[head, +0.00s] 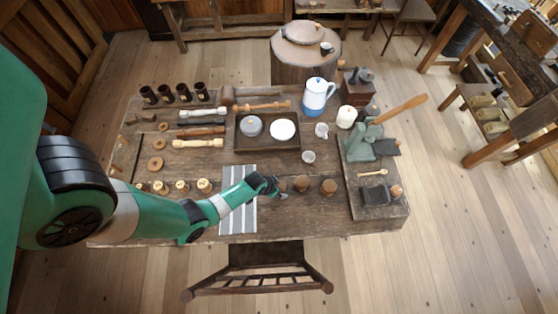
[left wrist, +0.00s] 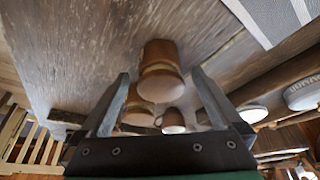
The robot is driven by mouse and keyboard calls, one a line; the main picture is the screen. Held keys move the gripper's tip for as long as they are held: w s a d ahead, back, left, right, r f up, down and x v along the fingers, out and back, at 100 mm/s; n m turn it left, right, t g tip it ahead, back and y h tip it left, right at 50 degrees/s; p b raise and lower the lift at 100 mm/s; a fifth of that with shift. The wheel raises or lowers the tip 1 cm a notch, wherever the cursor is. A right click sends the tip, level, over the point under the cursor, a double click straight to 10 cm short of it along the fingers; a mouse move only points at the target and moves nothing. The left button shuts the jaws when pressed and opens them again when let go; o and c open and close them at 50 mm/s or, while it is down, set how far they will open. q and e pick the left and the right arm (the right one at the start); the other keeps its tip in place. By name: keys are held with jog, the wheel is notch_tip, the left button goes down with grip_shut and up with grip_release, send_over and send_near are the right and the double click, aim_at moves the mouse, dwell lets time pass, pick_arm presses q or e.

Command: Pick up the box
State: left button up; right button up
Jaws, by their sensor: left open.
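Three small round brown wooden pieces, which look like lidded turned boxes, stand in a row near the table's front. The nearest (head: 282,185) is just right of my left gripper (head: 270,187); the others are the middle one (head: 302,183) and the right one (head: 328,187). In the left wrist view the open fingers (left wrist: 160,76) flank the nearest box (left wrist: 160,60), a brown cylinder with a paler rounded end. I cannot tell whether they touch it. The further pieces (left wrist: 172,122) show beyond it, partly hidden by the gripper. My right gripper is out of view.
A striped cloth (head: 238,215) lies under my left forearm. Behind are a dark tray (head: 240,146) with round lids, a small cup (head: 308,157) and a blue-white jug (head: 318,96). A board (head: 365,205) with tools stands right. The front edge near the boxes is clear.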

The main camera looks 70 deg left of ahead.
pick_arm(q)
jog(key=b+x, duration=0.1)
jog(key=x, duration=0.2)
jog(key=shift+r, duration=0.15)
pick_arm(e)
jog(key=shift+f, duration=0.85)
pick_arm(q)
jog(key=shift+c, duration=0.3)
